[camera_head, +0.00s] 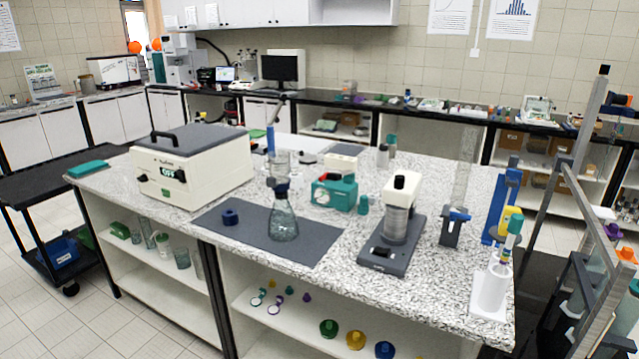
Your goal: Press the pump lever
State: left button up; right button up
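A small teal device that looks like the pump (334,193) stands on the speckled bench, behind and right of a glass flask. It has a pale front panel with small dark marks; a lever on it is too small to make out. The conical glass flask (284,222), with a dark collar and a clear funnel (280,165) above it, stands on a dark grey mat (245,238). Neither of my grippers shows in the head view.
A cream box-shaped machine (215,178) stands left on the bench. A sieve shaker (398,222) on a dark base, a blue stand (502,205) and a white tube holder (491,290) stand right. Metal frame posts rise far right.

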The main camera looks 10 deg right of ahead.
aim_at(333, 177)
jog(key=i+j+z, duration=0.1)
jog(key=i+j, duration=0.2)
jog(key=i+j+z, duration=0.1)
jog(key=i+j, duration=0.2)
jog(key=i+j+z, duration=0.1)
jog(key=i+j, duration=0.15)
jog(key=j, duration=0.15)
jog(key=i+j+z, duration=0.1)
jog(key=i+j, duration=0.2)
jog(key=i+j+z, duration=0.1)
jog(key=i+j, duration=0.15)
jog(key=j, duration=0.25)
jog(key=i+j+z, duration=0.1)
jog(key=j, duration=0.3)
jog(key=i+j+z, duration=0.1)
jog(key=i+j, duration=0.25)
jog(key=j, duration=0.1)
